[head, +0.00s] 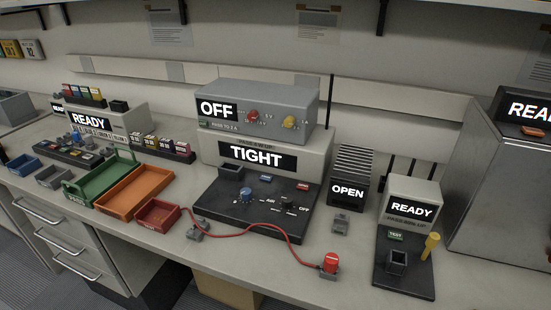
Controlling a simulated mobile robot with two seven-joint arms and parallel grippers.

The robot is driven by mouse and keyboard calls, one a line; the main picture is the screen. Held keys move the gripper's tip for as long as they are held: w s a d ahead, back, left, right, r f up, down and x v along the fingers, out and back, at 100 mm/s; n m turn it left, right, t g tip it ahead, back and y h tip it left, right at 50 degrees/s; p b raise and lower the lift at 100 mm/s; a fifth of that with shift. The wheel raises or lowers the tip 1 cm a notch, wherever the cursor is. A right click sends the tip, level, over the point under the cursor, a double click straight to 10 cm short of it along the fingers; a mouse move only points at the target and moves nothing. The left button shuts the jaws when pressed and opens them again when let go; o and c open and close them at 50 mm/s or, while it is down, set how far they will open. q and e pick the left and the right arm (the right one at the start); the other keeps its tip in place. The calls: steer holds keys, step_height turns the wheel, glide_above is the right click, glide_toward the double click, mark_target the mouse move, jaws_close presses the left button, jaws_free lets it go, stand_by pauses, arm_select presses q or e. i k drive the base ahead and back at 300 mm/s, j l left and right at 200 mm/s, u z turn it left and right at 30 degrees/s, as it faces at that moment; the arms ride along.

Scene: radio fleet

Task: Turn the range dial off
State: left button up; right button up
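A bench unit with a "TIGHT" display (257,156) stands mid-bench, with a dark sloped panel (225,215) in front. On the panel is a black dial (289,204) with small white labels around it, one reading "OFF" on its right. It looks like the range dial, but its pointer is too small to read. A blue knob (246,194) sits to its left on the same panel. Neither of my grippers is in view, and nothing touches the dial.
A grey supply (292,95) showing "OFF" with red and yellow knobs sits on top. A red cable (250,233) runs across the panel's front to a red plug (330,262). Trays (134,193) stand left; "OPEN" (347,191) and "READY" (411,209) units stand right.

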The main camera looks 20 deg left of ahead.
mark_target(287, 201)
steer(key=l+u, duration=0.15)
steer(key=u, duration=0.3)
steer(key=k+l+u, duration=0.1)
steer(key=u, duration=0.3)
steer(key=k+u, duration=0.15)
steer(key=u, duration=0.3)
